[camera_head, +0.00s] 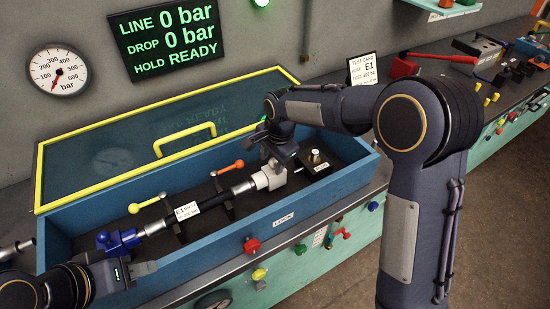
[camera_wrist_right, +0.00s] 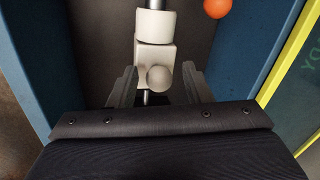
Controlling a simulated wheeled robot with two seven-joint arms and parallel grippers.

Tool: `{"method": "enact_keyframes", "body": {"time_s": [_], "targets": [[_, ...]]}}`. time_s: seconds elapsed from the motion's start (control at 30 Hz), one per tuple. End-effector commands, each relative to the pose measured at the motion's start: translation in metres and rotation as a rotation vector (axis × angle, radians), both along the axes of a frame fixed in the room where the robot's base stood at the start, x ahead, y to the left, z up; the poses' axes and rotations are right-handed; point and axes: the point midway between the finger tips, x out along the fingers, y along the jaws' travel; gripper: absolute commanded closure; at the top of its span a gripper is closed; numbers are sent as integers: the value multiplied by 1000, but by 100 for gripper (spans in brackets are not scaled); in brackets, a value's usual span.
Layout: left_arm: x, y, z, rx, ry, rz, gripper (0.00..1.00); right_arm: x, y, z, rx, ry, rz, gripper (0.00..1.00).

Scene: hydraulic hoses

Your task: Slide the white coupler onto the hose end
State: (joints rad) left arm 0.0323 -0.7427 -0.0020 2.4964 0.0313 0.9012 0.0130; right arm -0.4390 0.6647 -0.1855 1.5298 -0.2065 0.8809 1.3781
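The white coupler (camera_head: 270,177) is a block with a round collar, in line with the right end of the black hose (camera_head: 217,200) in the blue tray (camera_head: 210,246). The wrist view shows the coupler (camera_wrist_right: 153,58) with a round white knob and a silver part at its collar; how far they overlap is unclear. My right gripper (camera_head: 277,158) is above the coupler. In the wrist view its fingers (camera_wrist_right: 160,88) are apart on either side of the knob, with a gap visible at the right. My left gripper (camera_head: 145,275) is at the tray's front left; its finger opening is unclear.
A blue fitting (camera_head: 118,240) is at the hose's left end. Clamps with a yellow handle (camera_head: 134,208) and an orange handle (camera_head: 239,164) hold the hose. A small silver fitting (camera_head: 315,157) stands at the tray's right. The open yellow-framed lid (camera_head: 100,125) rises behind.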

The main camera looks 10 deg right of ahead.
Motion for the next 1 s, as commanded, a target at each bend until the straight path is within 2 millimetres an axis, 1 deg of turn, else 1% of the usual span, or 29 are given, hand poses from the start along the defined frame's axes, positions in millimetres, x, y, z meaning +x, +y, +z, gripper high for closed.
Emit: {"method": "enact_keyframes", "body": {"time_s": [0.27,0.37,0.47,0.7,0.83,1.0], "targets": [[0,0,0,0,0,0,64,1,-2,0,-2,-1,-3,52],[0,0,-1,0,0,0,64,0,-2,6,-2,-4,-2,52],[0,0,-4,0,0,0,64,-1,-3,20,0,-6,-2,52],[0,0,-8,0,0,0,64,-8,-7,59,0,-5,-1,52],[0,0,-9,0,0,0,64,-11,-9,72,0,-3,-1,52],[0,0,-9,0,0,0,64,-12,-10,77,-2,0,-1,52]]}}
